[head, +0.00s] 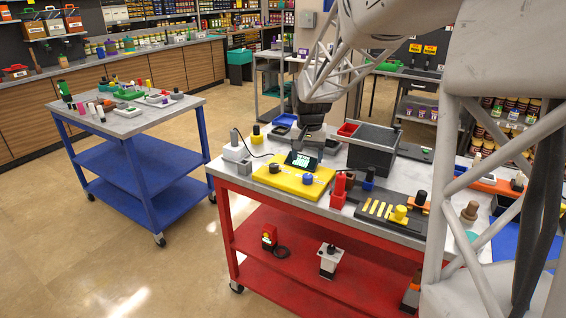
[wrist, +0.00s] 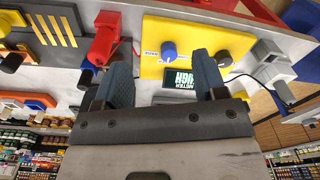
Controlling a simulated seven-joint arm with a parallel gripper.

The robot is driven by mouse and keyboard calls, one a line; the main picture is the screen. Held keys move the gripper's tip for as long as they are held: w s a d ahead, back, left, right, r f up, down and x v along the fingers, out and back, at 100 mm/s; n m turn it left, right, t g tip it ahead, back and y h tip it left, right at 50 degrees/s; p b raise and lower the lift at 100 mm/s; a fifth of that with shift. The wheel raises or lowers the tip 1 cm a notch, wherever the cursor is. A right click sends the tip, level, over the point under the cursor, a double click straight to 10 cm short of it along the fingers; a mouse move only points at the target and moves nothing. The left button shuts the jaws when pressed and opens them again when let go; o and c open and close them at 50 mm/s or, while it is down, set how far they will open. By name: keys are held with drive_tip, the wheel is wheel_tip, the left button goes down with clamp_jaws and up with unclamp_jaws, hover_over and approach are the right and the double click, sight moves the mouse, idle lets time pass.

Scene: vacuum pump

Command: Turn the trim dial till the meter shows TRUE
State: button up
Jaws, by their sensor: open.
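A yellow panel (head: 290,186) lies on the red-framed cart and carries a blue dial (head: 307,179), a dark dial (head: 274,168) and a small black meter (head: 301,160) with green text. In the wrist view, upside down, the meter (wrist: 180,84) seems to read HIGH. The blue dial (wrist: 169,50) appears beyond and between my fingertips, and the dark dial (wrist: 223,58) is just right of the right finger. White labels sit beside the dials; I cannot tell which says trim. My gripper (wrist: 162,72) is open and empty, above the panel's meter side, apart from both dials.
A red block (head: 337,192) and a dark board with yellow strips (head: 383,210) stand right of the panel. A dark grey bin (head: 372,150) stands behind. A grey-white device with a cable (head: 236,151) is at the left. A blue-framed cart (head: 130,125) stands apart.

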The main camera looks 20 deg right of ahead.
drive_tip(key=m, duration=0.1)
hover_over(308, 175)
drive_tip(key=shift+g, duration=0.3)
wheel_tip(308, 175, down, 7)
drive_tip(key=shift+f, duration=0.1)
drive_tip(key=shift+f, duration=3.9)
drive_tip(key=c, duration=0.9)
